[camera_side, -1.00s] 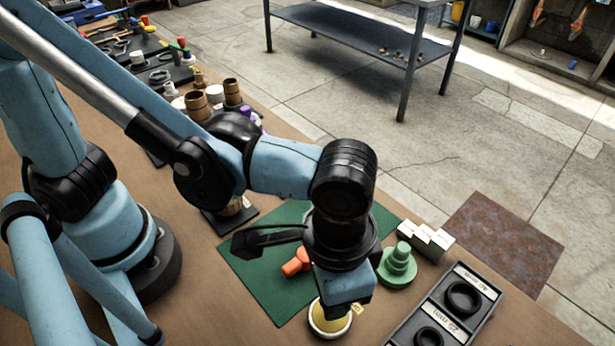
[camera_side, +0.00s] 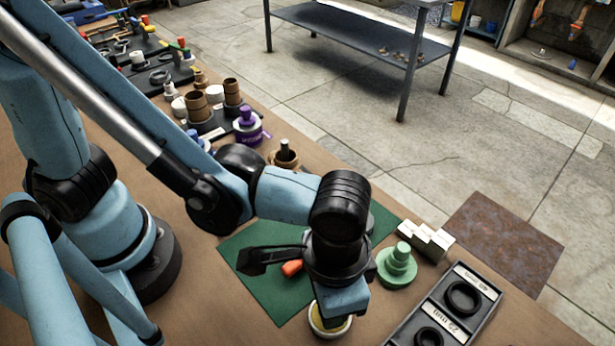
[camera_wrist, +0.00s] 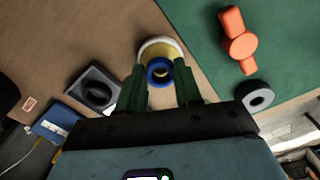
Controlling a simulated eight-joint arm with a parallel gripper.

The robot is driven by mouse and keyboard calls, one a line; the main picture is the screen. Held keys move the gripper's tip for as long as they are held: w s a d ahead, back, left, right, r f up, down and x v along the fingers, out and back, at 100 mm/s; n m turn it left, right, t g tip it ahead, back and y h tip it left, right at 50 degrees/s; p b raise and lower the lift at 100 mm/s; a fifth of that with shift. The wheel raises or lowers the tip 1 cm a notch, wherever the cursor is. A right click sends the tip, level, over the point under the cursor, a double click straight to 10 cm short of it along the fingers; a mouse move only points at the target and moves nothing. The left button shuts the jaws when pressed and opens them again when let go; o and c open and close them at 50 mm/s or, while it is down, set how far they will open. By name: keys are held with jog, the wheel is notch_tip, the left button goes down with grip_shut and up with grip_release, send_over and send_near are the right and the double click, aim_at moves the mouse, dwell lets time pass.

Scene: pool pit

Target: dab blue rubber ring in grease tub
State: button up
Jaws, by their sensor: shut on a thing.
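The blue rubber ring (camera_wrist: 159,71) is between the two dark green fingers of my gripper (camera_wrist: 160,82) in the wrist view. My gripper is shut on it. The grease tub (camera_wrist: 148,45), with a pale rim and yellow grease, lies directly beyond the ring, which overlaps its near side in the picture. I cannot tell whether the ring touches the grease. In the side view the tub (camera_side: 317,327) stands under my wrist, partly covered by it. The ring and fingertips are hidden there.
A green mat (camera_side: 262,292) with an orange-red part (camera_side: 291,268) lies beside the tub. A green stepped piece (camera_side: 397,268), white blocks (camera_side: 427,238) and a tray (camera_side: 408,328) of black rings stand to the right. Purple (camera_side: 247,128) and brown pieces stand farther back.

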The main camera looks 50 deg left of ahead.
jog(key=shift+f, duration=0.35)
dwell(1.2)
jog(key=shift+r, duration=0.15)
notch_tip(320, 180, up, 7)
dwell(0.9)
jog(key=w+a+r+n, duration=0.3)
jog(key=w+a+r, duration=0.1)
jog(key=w+a, duration=0.75)
jog(key=w+a+r+n, duration=0.1)
jog(key=a+r, duration=0.1)
jog(key=a, duration=0.5)
jog(key=w+a+r+n, duration=0.1)
jog(key=w+a+r, duration=0.1)
jog(key=a, duration=0.6)
jog(key=shift+a, duration=0.3)
